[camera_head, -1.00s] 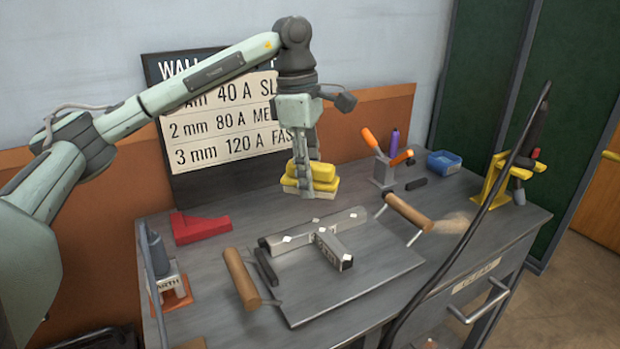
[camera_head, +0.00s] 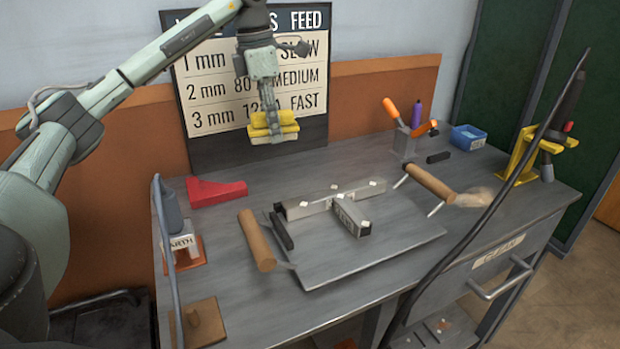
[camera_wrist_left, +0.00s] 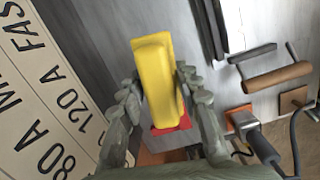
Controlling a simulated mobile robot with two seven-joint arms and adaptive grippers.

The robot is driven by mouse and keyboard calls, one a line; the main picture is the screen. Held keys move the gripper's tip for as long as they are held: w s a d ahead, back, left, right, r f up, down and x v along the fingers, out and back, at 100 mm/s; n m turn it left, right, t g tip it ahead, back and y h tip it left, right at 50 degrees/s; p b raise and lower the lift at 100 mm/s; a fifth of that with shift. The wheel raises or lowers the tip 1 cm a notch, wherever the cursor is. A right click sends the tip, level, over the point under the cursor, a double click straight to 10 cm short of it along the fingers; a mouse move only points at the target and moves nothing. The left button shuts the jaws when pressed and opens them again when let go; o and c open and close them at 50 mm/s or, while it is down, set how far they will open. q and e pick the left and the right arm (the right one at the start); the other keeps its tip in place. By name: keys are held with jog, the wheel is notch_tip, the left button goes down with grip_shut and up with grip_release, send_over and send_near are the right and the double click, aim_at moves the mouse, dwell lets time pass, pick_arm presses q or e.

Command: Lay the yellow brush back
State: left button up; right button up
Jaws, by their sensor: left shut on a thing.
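The yellow brush (camera_head: 275,132) is in my left gripper (camera_head: 272,122), with a finger along each side of it. In the head view it is in front of the lower part of the sign, and it looks raised above the back of the bench. In the left wrist view the brush (camera_wrist_left: 158,75) stands lengthwise between the two fingers, and its yellow back faces the camera. Its underside is mostly hidden there. My right gripper is in neither view.
The bench (camera_head: 340,165) has free room at the back. A red block (camera_head: 215,191) lies at the left. A steel plate (camera_head: 380,250) with a T-shaped workpiece (camera_head: 350,218) fills the middle. A cable crosses the right front.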

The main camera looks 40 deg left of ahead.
pick_arm(q)
jog(key=a+n, duration=0.2)
jog(key=a, duration=0.1)
send_over(309, 168)
jog(key=f, duration=0.7)
jog(key=shift+s+p, duration=0.25)
jog(key=shift+p, duration=0.1)
jog(key=shift+f, duration=0.25)
notch_tip(309, 168, down, 3)
jog(key=shift+f, duration=0.35)
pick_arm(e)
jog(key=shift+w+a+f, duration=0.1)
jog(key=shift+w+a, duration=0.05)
pick_arm(q)
jog(key=shift+f, duration=0.2)
jog(key=o, duration=1.1)
jog(key=shift+r, duration=0.15)
